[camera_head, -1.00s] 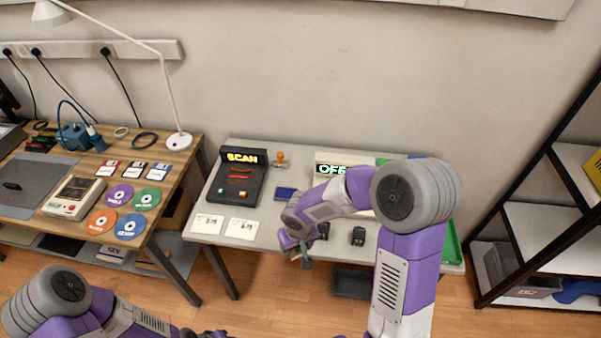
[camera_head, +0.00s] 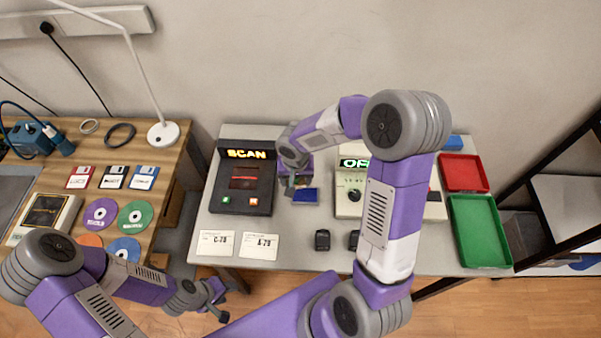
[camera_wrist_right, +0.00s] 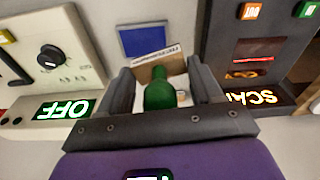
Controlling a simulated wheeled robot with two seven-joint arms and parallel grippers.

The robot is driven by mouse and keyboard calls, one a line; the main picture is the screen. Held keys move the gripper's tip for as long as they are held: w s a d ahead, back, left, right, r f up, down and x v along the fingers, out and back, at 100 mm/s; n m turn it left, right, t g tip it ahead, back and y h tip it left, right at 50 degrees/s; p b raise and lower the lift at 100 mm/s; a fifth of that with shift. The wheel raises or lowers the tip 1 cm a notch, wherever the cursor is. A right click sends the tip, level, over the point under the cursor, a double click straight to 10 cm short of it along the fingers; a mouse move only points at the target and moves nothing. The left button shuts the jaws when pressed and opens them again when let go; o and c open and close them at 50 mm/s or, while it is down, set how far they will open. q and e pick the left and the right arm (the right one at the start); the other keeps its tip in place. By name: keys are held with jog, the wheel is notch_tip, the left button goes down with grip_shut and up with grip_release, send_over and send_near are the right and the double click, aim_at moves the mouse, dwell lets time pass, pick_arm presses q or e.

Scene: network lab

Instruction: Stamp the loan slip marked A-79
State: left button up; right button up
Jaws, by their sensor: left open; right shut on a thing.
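Two white loan slips lie at the table's front left: one marked A-79 (camera_head: 258,247), and to its left one marked C-79 (camera_head: 215,243). A blue pad (camera_head: 305,196) lies on the table; it also shows in the right wrist view (camera_wrist_right: 145,40). My right gripper (camera_head: 292,183) is beside the pad's left edge. In the right wrist view it is shut on a green-handled stamp (camera_wrist_right: 159,92) with a brown block and a pale label. Whether the block touches anything is unclear. My left gripper (camera_head: 217,300) is open and empty, low in front of the table.
A black scanner (camera_head: 243,183) lit SCAN stands left of my right gripper. A pale device (camera_head: 350,180) lit OFF stands to the right, partly behind my right arm. Red (camera_head: 463,172) and green (camera_head: 480,232) trays sit at the right end. Small black objects (camera_head: 322,240) lie at the front.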

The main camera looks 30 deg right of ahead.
aim_at(306, 193)
pick_arm(q)
notch_tip(306, 193, down, 6)
jog(key=b, duration=0.5)
jog(key=shift+s, duration=0.2)
pick_arm(e)
jog(key=shift+d+f+m, duration=0.55)
jog(key=shift+f, duration=0.75)
jog(key=shift+d+f+m, duration=0.55)
jog(key=shift+f+m, duration=0.05)
jog(key=shift+f, duration=0.7)
jog(key=shift+d+f+m, duration=0.55)
jog(key=shift+f, duration=0.75)
pick_arm(q)
jog(key=shift+f+b, duration=0.65)
jog(key=shift+f, duration=0.05)
pick_arm(e)
jog(key=shift+f, duration=0.5)
pick_arm(q)
jog(key=shift+f+b, duration=0.3)
jog(key=shift+b, duration=0.05)
pick_arm(e)
jog(key=shift+f, duration=0.1)
pick_arm(q)
notch_tip(306, 193, up, 4)
jog(key=p, duration=0.4)
jog(key=shift+r, duration=0.2)
pick_arm(e)
notch_tip(306, 193, up, 7)
jog(key=shift+r, duration=0.1)
